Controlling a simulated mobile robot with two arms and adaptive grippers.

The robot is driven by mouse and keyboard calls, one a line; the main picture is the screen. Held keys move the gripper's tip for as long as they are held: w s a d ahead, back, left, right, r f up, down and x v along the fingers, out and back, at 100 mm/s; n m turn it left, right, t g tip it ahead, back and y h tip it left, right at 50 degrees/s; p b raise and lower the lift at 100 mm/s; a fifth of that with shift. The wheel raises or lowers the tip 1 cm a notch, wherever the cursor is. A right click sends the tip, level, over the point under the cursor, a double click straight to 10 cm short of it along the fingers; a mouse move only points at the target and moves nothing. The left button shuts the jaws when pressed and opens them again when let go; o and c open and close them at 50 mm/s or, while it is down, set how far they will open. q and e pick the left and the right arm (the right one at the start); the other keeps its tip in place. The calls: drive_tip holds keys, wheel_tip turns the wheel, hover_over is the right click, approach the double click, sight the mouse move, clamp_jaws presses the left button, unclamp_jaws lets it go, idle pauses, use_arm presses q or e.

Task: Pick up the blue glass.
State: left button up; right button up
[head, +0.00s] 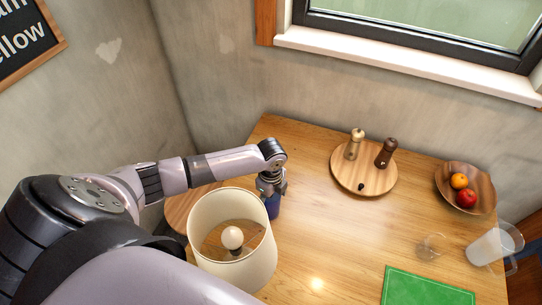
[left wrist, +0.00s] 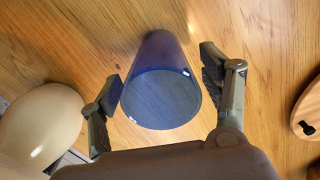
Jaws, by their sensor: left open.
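The blue glass (left wrist: 160,85) stands on the wooden table, seen from above in the left wrist view. It lies between the two open fingers of my left gripper (left wrist: 168,92), with a small gap on the right side and the left finger close to its rim. In the head view my left gripper (head: 271,186) points down over the blue glass (head: 272,207), which is partly hidden by the gripper and the lamp shade. My right gripper is not seen in either view.
A lamp with a cream shade (head: 255,262) stands just beside the glass. A round board (head: 364,183) with two mills, a fruit bowl (head: 482,185), a clear glass (head: 432,247), a pitcher (head: 489,247) and a green mat (head: 425,289) are farther right. The table middle (head: 325,235) is clear.

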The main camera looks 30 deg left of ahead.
use_arm(q)
drive_tip(key=shift+f, duration=0.85)
drive_tip(key=shift+c, duration=0.2)
drive_tip(key=c, duration=1.4)
drive_tip(key=shift+r, duration=0.15)
